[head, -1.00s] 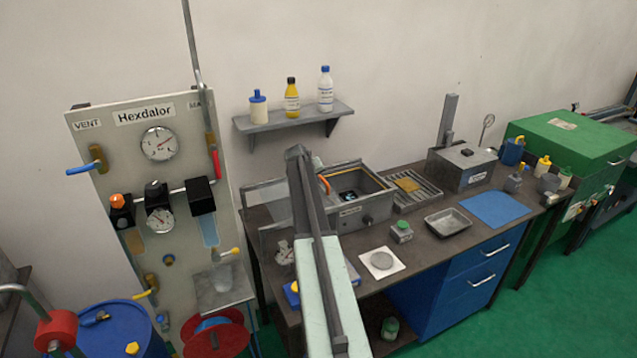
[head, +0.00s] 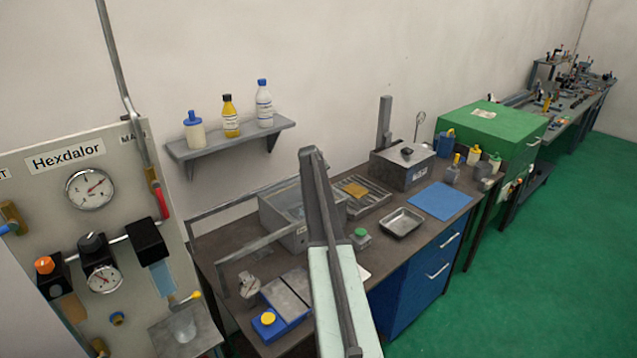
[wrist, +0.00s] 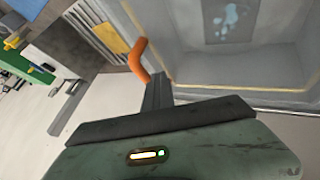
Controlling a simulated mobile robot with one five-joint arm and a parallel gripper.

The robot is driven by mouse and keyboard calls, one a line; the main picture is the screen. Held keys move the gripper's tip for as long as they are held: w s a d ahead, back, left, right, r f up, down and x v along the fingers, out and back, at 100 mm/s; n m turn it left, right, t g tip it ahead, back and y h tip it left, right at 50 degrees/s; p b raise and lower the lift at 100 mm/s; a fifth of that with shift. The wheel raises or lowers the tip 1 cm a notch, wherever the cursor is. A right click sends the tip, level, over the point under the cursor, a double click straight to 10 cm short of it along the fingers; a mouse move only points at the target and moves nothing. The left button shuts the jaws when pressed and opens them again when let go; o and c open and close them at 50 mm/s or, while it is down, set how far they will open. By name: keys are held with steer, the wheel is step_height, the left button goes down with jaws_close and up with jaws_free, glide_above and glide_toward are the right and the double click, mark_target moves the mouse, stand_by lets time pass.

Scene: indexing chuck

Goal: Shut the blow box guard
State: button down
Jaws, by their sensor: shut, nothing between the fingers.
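The blow box (head: 298,236) is a grey open-topped box on the bench, partly hidden behind my arm in the head view. What looks like its guard, a grey-framed clear panel (head: 250,246), stands out to the left of the box, clear of the opening. In the wrist view the box's rim and grey inside (wrist: 255,65) lie just beyond my gripper (wrist: 157,92). An orange curved piece (wrist: 137,60) is right by the fingertips; I cannot tell whether they touch. My gripper is shut with nothing in it. In the head view my arm hides it.
A gauge panel (head: 68,158) stands at the left. A metal tray (head: 402,222), blue mat (head: 440,200) and grey box (head: 386,170) are right of the blow box. A wall shelf (head: 220,146) with bottles hangs above. Green floor at the right is clear.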

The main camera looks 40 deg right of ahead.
steer(key=shift+d+r, duration=0.2)
steer(key=shift+d, duration=0.25)
steer(key=shift+a, duration=0.15)
steer(key=a, duration=0.5)
steer(key=shift+f, duration=0.4)
steer(key=p+v, duration=0.7)
steer(key=v, duration=0.2)
steer(key=shift+r, duration=0.3)
steer(key=shift+s, duration=0.15)
